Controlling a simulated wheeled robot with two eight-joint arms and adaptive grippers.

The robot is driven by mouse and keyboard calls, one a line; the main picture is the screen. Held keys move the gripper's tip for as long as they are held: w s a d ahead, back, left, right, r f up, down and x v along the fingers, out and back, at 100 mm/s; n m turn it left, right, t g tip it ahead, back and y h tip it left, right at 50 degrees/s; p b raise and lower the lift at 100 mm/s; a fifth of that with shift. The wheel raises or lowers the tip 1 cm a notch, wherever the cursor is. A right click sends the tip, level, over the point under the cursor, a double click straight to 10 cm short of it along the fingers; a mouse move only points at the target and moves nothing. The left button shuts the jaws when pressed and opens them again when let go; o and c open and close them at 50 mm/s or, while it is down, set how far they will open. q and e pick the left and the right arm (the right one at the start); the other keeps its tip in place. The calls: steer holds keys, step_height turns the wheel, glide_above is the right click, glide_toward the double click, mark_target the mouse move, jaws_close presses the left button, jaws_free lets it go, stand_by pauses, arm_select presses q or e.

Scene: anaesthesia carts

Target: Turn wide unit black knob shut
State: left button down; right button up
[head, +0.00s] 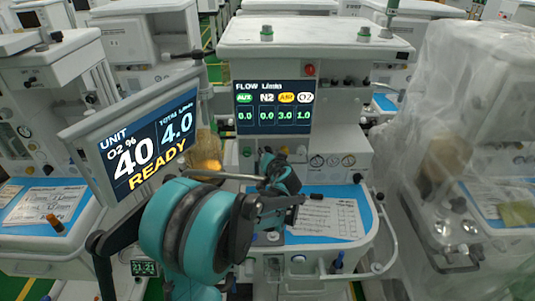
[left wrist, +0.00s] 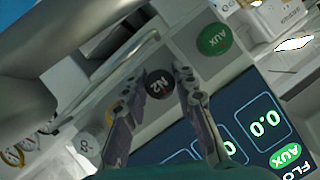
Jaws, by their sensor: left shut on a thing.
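The black knob marked N2 (left wrist: 158,83) is on the front of the middle unit (head: 315,33), below its flow screen (head: 274,106). My left gripper (left wrist: 156,84) has one finger on each side of the knob and is shut on it. In the head view my left gripper (head: 268,160) is in front of the knob row and hides the black knob. The flow screen reads 0.0 under AUX, 0.0 under N2, 3.0 under AIR and 1.0 under O2. My right gripper is not in view.
A tilted screen (head: 150,140) reading 40 and READY stands left of my arm. A plastic-covered unit (head: 470,130) is at right. Papers (head: 327,218) lie on the blue worktop.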

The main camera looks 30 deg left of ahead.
arm_select(q)
steer(key=c, duration=1.2)
jaws_free()
steer(key=v, duration=1.2)
steer(key=shift+s, duration=0.1)
